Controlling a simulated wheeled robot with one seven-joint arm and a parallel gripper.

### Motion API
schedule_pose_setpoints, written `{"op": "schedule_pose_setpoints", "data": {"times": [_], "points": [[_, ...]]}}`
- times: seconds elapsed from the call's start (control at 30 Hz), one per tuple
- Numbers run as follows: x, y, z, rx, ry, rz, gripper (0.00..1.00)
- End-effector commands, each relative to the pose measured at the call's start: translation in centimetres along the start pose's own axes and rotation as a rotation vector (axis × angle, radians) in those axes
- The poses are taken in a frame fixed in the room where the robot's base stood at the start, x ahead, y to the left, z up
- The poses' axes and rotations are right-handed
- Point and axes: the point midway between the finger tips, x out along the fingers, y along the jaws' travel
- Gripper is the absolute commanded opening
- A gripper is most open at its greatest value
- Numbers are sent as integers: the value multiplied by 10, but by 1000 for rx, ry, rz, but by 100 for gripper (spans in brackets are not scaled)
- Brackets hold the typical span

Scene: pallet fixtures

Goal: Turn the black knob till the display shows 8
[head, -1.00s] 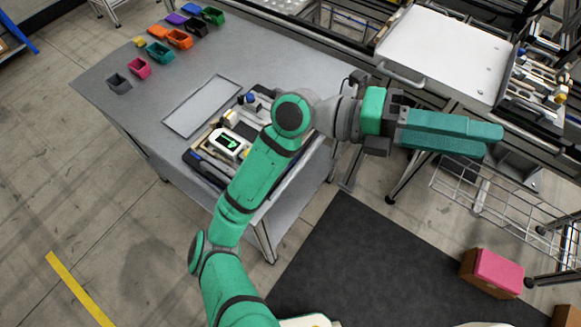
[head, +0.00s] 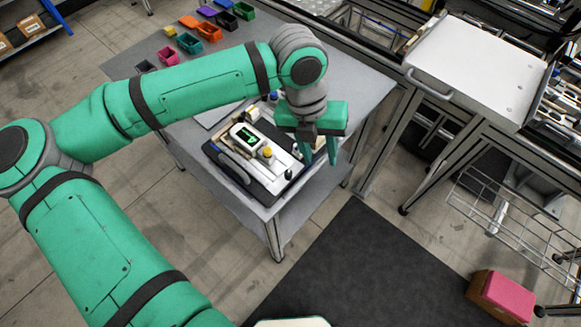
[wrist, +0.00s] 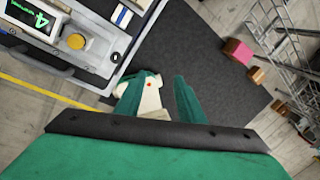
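A dark fixture board (head: 230,168) lies on the grey table and carries a white-framed display (head: 247,137). The display also shows in the wrist view (wrist: 36,17), where its green digit reads 4. A yellow round button (head: 267,152) sits beside the display; it is also in the wrist view (wrist: 76,41).
Several coloured bins (head: 208,31) stand at the table's far end. A white-topped cart (head: 480,65) is at the right. A wire rack (head: 520,220) and a box with a pink top (head: 503,296) are beyond the dark floor mat (head: 370,265).

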Motion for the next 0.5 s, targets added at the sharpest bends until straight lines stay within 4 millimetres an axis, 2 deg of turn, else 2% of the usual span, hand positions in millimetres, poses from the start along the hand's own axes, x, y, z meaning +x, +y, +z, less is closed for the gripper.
{"op": "schedule_pose_setpoints", "data": {"times": [0.03, 0.1, 0.2, 0.37, 0.5], "points": [[-4, 20, 1, -27, -4, 62, 35], [-8, 41, 1, -58, -8, 130, 35], [-13, 61, 0, -86, -10, 193, 35], [-12, 72, 0, -103, -11, 226, 35], [2, 74, 0, -102, -10, 224, 35]]}}
